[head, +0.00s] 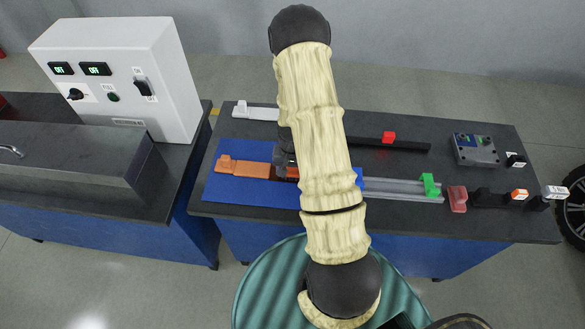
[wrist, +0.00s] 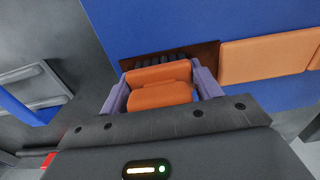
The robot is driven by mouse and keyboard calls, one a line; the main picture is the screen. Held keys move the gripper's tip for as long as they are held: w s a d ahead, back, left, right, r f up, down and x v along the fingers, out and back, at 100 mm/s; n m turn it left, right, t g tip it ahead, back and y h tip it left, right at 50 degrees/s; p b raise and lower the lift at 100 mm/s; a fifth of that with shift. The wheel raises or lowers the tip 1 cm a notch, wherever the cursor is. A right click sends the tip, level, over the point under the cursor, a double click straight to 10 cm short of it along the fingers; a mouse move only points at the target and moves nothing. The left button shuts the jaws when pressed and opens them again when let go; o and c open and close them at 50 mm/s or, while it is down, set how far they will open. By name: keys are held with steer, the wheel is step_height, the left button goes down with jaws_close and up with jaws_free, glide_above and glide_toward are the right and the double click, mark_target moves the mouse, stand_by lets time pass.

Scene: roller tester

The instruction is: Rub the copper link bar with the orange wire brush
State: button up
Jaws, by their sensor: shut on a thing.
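My gripper (wrist: 160,82) is shut on the orange wire brush (wrist: 162,95), its two purple fingers on either side of the orange body. The brush's dark bristles (wrist: 178,59) show just beyond it, over a dark copper-brown bar (wrist: 207,54), which looks like the copper link bar. I cannot tell whether the bristles press on it. The bar lies on the blue mat (head: 228,190) and is mostly hidden by brush and gripper. In the head view, my gripper (head: 286,166) is low over the mat, partly hidden by my arm, with a bit of brush orange (head: 293,173) showing.
An orange strip (wrist: 265,58) lies beside the brown bar; it also shows in the head view (head: 255,170). The mat's front left is clear.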

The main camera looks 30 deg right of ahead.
steer(key=shift+s+f, duration=0.1)
steer(key=shift+s, duration=0.05)
steer(key=shift+r+p, duration=2.15)
steer(key=shift+r, duration=0.9)
